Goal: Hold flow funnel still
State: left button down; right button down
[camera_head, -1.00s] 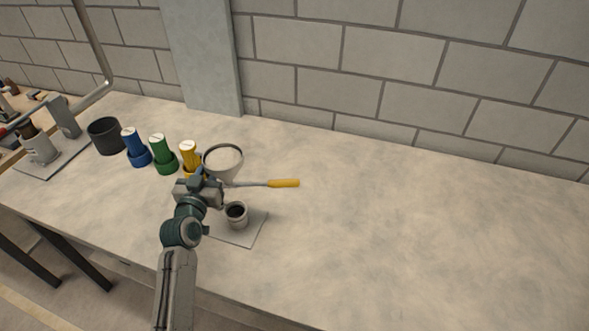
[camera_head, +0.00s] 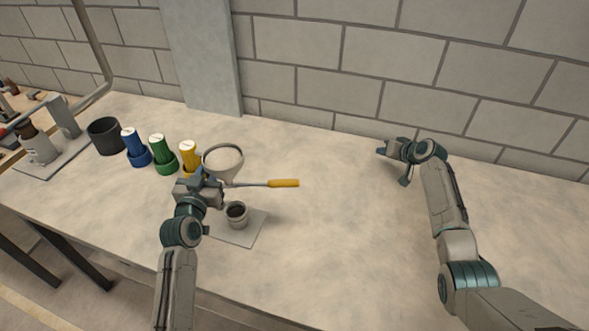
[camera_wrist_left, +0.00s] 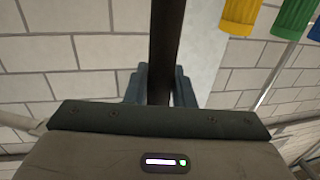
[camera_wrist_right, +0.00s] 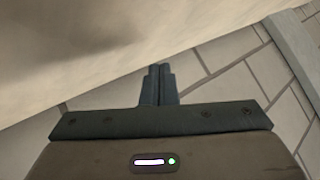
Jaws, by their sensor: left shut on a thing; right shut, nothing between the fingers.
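The flow funnel (camera_head: 223,170), a pale cone with a dark rim, is near the table's middle left. A thin rod with a yellow handle (camera_head: 284,183) reaches right from beside its lower part. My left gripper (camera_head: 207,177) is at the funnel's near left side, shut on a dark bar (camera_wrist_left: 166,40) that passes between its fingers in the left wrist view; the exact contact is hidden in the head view. A small grey cup (camera_head: 237,222) stands below on a flat grey plate (camera_head: 241,239). My right gripper (camera_head: 381,150) is shut and empty, well to the right.
Yellow, green (camera_head: 161,150) and blue (camera_head: 133,143) capped bottles and a black cup (camera_head: 103,135) stand left of the funnel. A brick wall (camera_head: 400,55) runs behind.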

jog(key=a+r+y, duration=0.1)
jog(key=a, duration=0.2)
jog(key=a+r+n, duration=0.1)
jog(key=a, duration=0.2)
jog(key=a+r+g+y, duration=0.1)
jog(key=a, duration=0.2)
jog(key=shift+s+n+y, duration=0.3)
jog(key=shift+s, duration=0.1)
jog(key=s+a+r+n+g+y, duration=0.35)
jog(key=s+a+r, duration=0.2)
jog(key=a, duration=0.35)
jog(key=s+a+r+n+g+y, duration=0.2)
jog(key=s+r+n+g+y, duration=0.2)
jog(key=s+r+n+g, duration=0.3)
jog(key=s+r+n, duration=0.2)
jog(key=s+r, duration=0.1)
jog(key=s, duration=0.1)
jog(key=shift+r, duration=0.3)
jog(key=shift+a+g+y, duration=0.15)
jog(key=shift+g+y, duration=0.1)
send_near(267, 183)
notch_tip(267, 183, up, 3)
jog(key=w+a, duration=0.3)
jog(key=s+f, duration=0.2)
jog(key=f, duration=0.1)
jog(key=shift+s+a, duration=0.1)
jog(key=shift+s, duration=0.2)
jog(key=shift+s+m, duration=0.1)
jog(key=shift+m, duration=0.15)
